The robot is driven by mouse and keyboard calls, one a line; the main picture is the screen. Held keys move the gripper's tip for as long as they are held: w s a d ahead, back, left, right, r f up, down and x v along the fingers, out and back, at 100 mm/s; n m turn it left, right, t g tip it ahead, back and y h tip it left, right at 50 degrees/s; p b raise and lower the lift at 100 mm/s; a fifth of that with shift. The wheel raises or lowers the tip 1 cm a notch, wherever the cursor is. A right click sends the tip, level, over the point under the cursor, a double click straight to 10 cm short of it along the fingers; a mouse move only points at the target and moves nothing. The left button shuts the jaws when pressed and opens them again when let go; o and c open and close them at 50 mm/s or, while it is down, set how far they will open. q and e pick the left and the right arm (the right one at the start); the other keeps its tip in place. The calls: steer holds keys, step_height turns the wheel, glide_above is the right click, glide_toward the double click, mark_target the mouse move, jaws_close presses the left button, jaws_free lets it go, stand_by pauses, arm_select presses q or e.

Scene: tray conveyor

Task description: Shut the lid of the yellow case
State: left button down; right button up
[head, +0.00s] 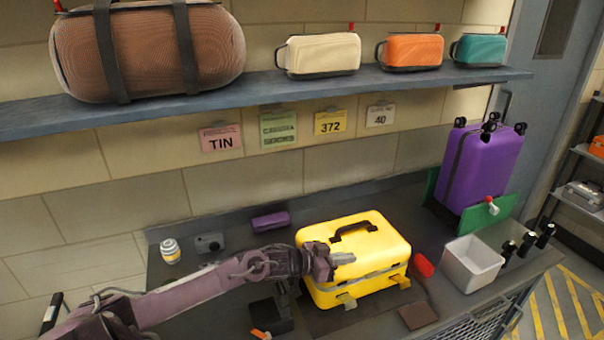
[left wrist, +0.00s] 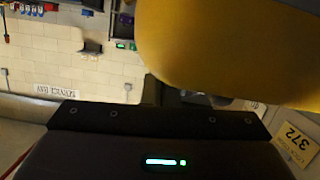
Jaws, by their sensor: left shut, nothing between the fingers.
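The yellow case (head: 385,245) stands on the dark worktop in the head view, with a dark handle (head: 353,231) on its lid. The lid is down or nearly down; a pale seam runs along the front, and I cannot tell whether it is fully closed. Two pale latches hang at the front lower edge. My left gripper (head: 343,259) is shut and empty at the case's left front part, hiding some of it; contact is unclear. In the left wrist view the yellow case (left wrist: 235,45) fills the upper right, close to the gripper. My right gripper is not in view.
A red item (head: 423,265) and a white bin (head: 470,265) stand right of the case. A purple suitcase (head: 482,165) stands at the back right. A purple pouch (head: 270,221), a small jar (head: 170,251) and a dark box (head: 271,314) lie to the left. Bags line the shelf (head: 270,88) above.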

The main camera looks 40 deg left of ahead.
arm_select(q)
steer(key=shift+s+d+f, duration=0.1)
steer(key=shift+s+f, duration=0.05)
steer(key=shift+f, duration=0.05)
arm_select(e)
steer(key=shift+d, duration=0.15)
arm_select(q)
steer(key=r+p, duration=0.3)
steer(key=r, duration=0.1)
steer(key=shift+w+r, duration=0.1)
steer(key=shift+w, duration=0.15)
steer(key=b+v, duration=0.1)
steer(key=v, duration=0.9)
steer(key=shift+s, duration=0.2)
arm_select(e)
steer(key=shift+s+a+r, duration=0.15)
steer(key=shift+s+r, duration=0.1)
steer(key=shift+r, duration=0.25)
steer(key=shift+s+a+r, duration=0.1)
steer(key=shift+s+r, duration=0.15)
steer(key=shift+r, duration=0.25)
arm_select(q)
steer(key=shift+d, duration=0.1)
